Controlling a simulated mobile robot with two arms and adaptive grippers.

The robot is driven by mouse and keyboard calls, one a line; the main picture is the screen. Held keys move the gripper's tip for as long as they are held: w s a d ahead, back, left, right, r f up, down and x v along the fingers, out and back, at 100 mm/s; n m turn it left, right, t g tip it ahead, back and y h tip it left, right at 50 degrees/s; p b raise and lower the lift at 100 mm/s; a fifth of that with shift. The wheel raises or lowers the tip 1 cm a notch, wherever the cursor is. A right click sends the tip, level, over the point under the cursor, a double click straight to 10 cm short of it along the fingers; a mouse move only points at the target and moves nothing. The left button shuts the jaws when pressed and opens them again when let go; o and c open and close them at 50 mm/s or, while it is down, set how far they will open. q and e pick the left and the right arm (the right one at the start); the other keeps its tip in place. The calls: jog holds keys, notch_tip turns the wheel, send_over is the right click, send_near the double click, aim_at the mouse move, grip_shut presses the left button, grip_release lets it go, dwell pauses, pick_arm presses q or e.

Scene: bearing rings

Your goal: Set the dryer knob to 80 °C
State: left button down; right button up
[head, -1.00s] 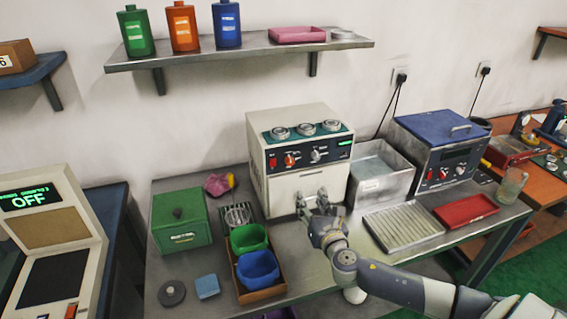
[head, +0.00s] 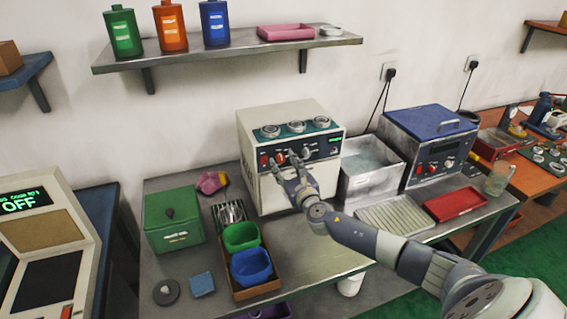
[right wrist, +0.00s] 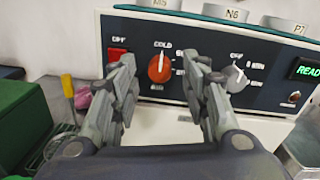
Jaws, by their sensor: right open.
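The dryer appears to be the white boxy machine (head: 262,196) with a dark front panel. In the right wrist view its red-orange knob (right wrist: 160,68) has a white pointer up at "COLD"; the other marks around it are partly hidden or too small to read. A grey knob (right wrist: 235,79) marked "OFF" sits right of it. My right gripper (right wrist: 158,62) is open and empty, its fingertips left and right of the red-orange knob; I cannot tell whether they touch it. It also shows in the head view (head: 286,162) before the panel. My left gripper is out of view.
A red switch (right wrist: 118,56) and a green "READY" display (right wrist: 307,71) are on the panel. Several labelled metal rings (head: 295,127) sit on top. A steel basin (head: 368,187) and a blue-lidded machine (head: 431,150) stand right; green and blue bins (head: 249,265) stand front left.

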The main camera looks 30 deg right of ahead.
jog(key=shift+w+d, duration=0.1)
jog(key=shift+w, duration=0.5)
grip_shut()
